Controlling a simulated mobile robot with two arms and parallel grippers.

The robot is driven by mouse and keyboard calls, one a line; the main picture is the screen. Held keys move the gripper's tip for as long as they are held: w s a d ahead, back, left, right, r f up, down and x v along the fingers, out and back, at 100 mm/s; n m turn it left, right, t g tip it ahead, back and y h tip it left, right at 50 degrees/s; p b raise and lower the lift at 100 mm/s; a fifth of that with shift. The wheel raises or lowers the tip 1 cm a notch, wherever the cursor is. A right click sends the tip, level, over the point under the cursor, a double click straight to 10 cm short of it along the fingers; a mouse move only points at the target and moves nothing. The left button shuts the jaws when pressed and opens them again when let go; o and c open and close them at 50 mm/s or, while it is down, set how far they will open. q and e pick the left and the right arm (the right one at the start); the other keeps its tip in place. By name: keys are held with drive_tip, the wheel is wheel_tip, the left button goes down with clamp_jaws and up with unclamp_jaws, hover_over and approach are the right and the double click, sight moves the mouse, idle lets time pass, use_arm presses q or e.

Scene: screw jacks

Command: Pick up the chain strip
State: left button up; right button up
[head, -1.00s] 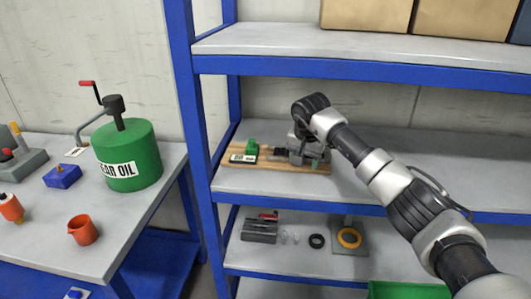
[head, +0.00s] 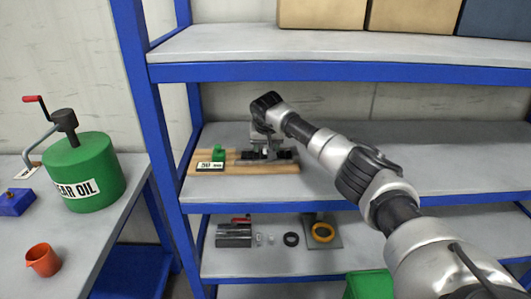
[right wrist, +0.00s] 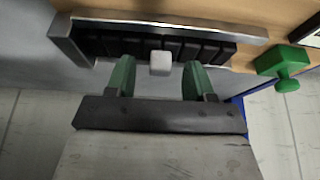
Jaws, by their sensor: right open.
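The chain strip (right wrist: 150,46), a row of several black links, lies in a metal channel on a wooden board in the right wrist view. A small pale grey cube (right wrist: 160,63) shows at the middle of its near side. My right gripper (right wrist: 160,82) is open. Its green fingers stand to the left and right of the cube, with gaps, and their tips are close to the strip's near side. In the head view the right gripper (head: 265,149) is over the board's right part and mostly hides the strip (head: 285,154). My left gripper is not in view.
The wooden board (head: 205,168) lies on the middle shelf (head: 370,180) and carries a green knob (head: 218,153) and a label (head: 210,166). The upper shelf (head: 230,45) is above my arm. A blue post (head: 150,120) stands left. The middle shelf's right side is clear.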

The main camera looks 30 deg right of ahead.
drive_tip(key=shift+w+f, duration=0.1)
drive_tip(key=shift+f, duration=0.15)
clamp_jaws()
